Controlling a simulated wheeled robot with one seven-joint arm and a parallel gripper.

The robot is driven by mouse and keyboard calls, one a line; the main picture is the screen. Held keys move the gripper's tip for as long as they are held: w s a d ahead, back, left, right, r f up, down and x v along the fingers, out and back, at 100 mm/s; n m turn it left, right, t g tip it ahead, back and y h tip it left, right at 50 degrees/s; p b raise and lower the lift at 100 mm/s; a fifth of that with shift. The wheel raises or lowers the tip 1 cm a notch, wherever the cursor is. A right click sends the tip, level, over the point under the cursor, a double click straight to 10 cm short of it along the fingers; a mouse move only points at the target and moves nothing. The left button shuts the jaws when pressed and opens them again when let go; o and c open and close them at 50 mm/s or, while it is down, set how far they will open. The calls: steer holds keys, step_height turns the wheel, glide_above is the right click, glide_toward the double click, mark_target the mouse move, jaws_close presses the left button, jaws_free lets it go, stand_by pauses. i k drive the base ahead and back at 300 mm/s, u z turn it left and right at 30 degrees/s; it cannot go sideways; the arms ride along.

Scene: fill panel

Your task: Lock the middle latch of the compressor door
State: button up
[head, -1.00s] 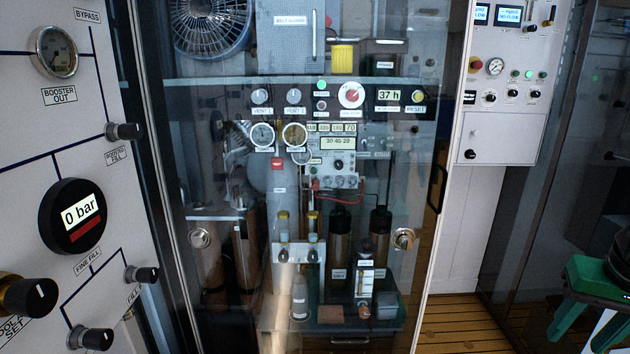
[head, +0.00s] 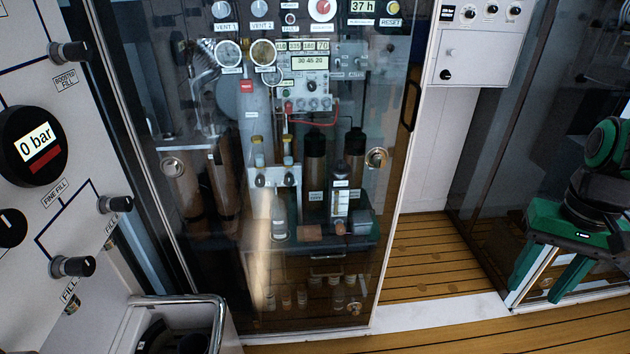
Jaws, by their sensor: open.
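The compressor door (head: 225,290) is a tall clear pane in a pale frame, standing in the middle of the head view. On its right side is the middle latch (head: 376,158), a round metal knob at mid height. A lower latch (head: 353,309) sits near the door's bottom right corner. I cannot tell from its look whether the middle latch is turned to locked. My gripper (head: 534,284), green and black, is at the right, well right of the latch. Its two green fingers point down and are apart, with nothing between them.
A black door handle (head: 410,106) is on the right edge. Another round fitting (head: 172,166) is on the pane's left side. A gauge panel (head: 45,235) with knobs stands close at left, above an open-topped bin (head: 220,318). Wooden floor (head: 425,265) lies clear between door and gripper.

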mark_target(377, 159)
steer(key=u, duration=0.6)
steer(key=k, duration=0.85)
steer(key=u, duration=0.45)
steer(key=i, duration=0.45)
